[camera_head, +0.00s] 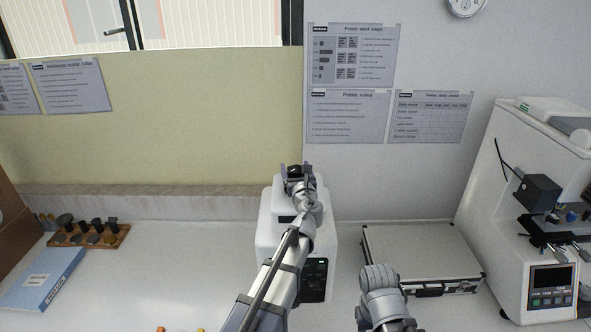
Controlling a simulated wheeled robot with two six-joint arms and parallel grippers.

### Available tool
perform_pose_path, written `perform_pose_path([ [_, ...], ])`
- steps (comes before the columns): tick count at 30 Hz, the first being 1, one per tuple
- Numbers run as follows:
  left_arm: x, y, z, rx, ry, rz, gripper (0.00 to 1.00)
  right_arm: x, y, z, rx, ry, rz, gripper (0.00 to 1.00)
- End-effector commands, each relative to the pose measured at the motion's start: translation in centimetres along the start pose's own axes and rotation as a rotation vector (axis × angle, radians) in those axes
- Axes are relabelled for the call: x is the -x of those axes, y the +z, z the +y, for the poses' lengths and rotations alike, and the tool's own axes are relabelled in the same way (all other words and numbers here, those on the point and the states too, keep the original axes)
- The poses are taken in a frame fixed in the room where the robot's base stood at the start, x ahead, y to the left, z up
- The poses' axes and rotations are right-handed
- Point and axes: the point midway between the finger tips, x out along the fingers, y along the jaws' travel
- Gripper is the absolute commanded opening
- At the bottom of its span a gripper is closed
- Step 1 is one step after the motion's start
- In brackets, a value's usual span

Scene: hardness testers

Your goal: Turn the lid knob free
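A white press (268,225) with a dark control panel (315,278) stands at the middle of the bench against the wall. My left arm reaches up over it and covers much of its front and top. My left gripper (296,172) is at the top of the press, its two dark fingers either side of a small dark part that seems to be the lid knob. I cannot tell if the fingers touch it. My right arm (382,295) is low at the centre right, over the bench in front of a silver case; its fingers are not clearly seen.
The silver case (420,252) lies closed right of the press. A white hardness tester (500,210) stands at the far right. At left are a wooden rack (90,240) with dark pieces and a blue-white book (45,278). The bench between rack and press is clear.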

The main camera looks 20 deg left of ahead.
Motion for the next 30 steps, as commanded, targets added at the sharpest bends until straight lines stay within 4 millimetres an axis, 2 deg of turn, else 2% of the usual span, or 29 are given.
perform_pose_path([
  [1, 0.0, 0.0, 0.0, 0.000, 0.000, 0.000, 0.85, 0.0, 0.0, 0.0, 0.000, 0.000, 0.000, 0.50],
  [3, 0.0, 0.0, 0.0, 0.000, 0.000, 0.000, 0.93, 0.0, 0.0, 0.0, 0.000, 0.000, 0.000, 0.50],
  [4, 0.0, 0.0, 0.0, 0.000, 0.000, 0.000, 0.94, 0.0, 0.0, 0.0, 0.000, 0.000, 0.000, 0.50],
  [14, 0.4, 0.0, 0.0, 0.000, -0.001, 0.000, 0.94, 0.0, 0.0, 0.0, 0.000, 0.000, 0.000, 0.50],
  [20, 2.6, 0.0, 0.1, 0.000, -0.003, 0.000, 0.94, 0.0, 0.0, 0.0, 0.000, 0.000, 0.000, 0.50],
  [27, 6.5, 0.0, 0.1, 0.000, -0.002, 0.000, 0.94, 0.0, 0.0, 0.0, 0.000, 0.000, 0.000, 0.50],
  [30, 7.6, 0.0, 0.1, 0.000, -0.002, 0.000, 0.94, 0.0, 0.0, 0.0, 0.000, 0.000, 0.000, 0.50],
])
